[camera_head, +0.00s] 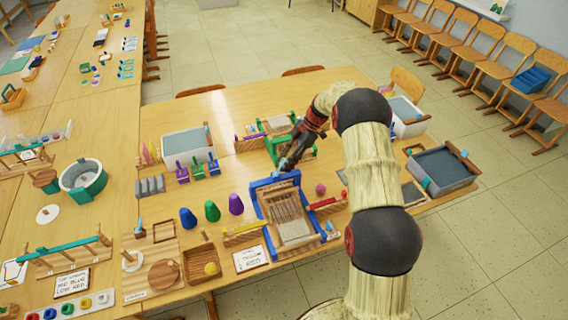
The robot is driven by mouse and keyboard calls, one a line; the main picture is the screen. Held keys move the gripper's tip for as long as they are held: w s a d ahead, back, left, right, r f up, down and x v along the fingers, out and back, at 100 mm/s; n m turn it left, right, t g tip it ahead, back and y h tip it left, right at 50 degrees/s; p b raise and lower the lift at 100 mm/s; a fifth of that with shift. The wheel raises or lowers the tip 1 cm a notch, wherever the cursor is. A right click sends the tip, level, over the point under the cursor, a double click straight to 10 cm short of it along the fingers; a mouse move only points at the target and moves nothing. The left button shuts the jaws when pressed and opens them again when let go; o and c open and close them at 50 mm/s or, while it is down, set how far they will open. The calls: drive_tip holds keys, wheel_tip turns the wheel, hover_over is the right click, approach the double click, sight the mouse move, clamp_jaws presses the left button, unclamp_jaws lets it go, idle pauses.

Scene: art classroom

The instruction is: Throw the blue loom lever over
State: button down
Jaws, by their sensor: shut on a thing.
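The blue loom (265,207) stands on the near part of the wooden table, a blue frame with pale threads strung across it. My gripper (283,168) reaches down from the upper right to the loom's far top bar. It is shut on the blue loom lever (277,175), of which only a small blue part shows at the fingertips. The gripper hides most of the lever, so its exact tilt cannot be told. A second loom with a green frame (273,147) stands just behind, close to my arm.
Blue, green and purple cones (211,211) stand left of the loom. A label card (250,259) lies in front. Water tubs (188,146) and (441,170) flank the looms.

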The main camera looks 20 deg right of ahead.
drive_tip(key=shift+d, duration=0.15)
drive_tip(key=c, duration=1.6)
unclamp_jaws()
drive_tip(key=shift+d+f, duration=0.1)
drive_tip(key=o, duration=0.3)
drive_tip(key=shift+o, duration=0.2)
drive_tip(key=v, duration=1.2)
